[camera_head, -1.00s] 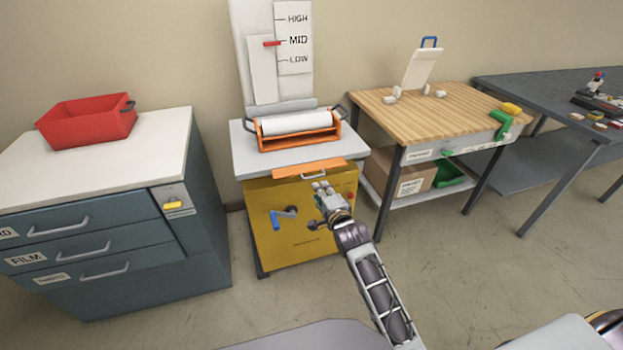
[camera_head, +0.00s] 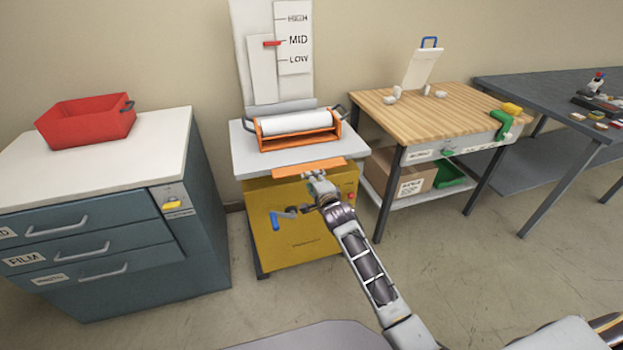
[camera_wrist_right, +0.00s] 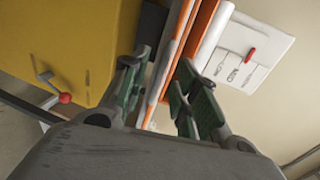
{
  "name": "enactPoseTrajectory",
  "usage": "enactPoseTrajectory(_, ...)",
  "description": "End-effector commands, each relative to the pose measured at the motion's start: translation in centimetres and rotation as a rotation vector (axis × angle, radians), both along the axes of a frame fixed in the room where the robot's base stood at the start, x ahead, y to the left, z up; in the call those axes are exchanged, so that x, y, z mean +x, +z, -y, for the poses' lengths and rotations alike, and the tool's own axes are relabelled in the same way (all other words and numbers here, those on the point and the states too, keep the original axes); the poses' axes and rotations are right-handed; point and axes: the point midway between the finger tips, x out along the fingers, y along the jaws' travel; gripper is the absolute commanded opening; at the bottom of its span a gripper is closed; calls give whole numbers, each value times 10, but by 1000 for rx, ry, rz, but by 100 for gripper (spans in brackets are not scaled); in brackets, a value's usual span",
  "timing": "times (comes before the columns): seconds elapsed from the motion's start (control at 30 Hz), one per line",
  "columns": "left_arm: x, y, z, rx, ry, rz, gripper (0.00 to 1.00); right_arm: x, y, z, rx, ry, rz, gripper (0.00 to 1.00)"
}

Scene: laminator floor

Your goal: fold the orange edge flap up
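The orange edge flap (camera_head: 308,168) runs along the front edge of the grey-white top (camera_head: 242,158) of the yellow laminator stand. It sticks out in front of that edge; its exact tilt is hard to tell. My right gripper (camera_head: 316,178) is just below and in front of the flap's middle. In the right wrist view, my right gripper's (camera_wrist_right: 157,78) green-padded fingers stand apart, with the orange strips beyond and between them. I cannot tell whether a finger touches the flap. My left gripper is not in view.
The orange laminator with a white roll (camera_head: 296,123) sits on the stand. A drawer cabinet with a red bin (camera_head: 88,120) stands left, a wooden bench (camera_head: 450,112) right.

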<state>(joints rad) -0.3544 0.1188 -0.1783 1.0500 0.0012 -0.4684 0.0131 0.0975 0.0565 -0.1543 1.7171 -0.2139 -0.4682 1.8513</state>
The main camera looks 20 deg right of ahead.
Motion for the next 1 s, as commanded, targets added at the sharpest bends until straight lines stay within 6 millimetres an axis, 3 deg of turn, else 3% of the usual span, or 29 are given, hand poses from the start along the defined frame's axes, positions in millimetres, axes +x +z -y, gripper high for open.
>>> enactPoseTrajectory(0.3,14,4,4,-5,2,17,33,22,-5,-1,0,0,1,30)
enactPoseTrajectory(0.77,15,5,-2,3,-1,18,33,27,-6,-1,0,0,0,30)
enactPoseTrajectory(1.0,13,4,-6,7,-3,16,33,27,-6,-1,0,0,0,3)
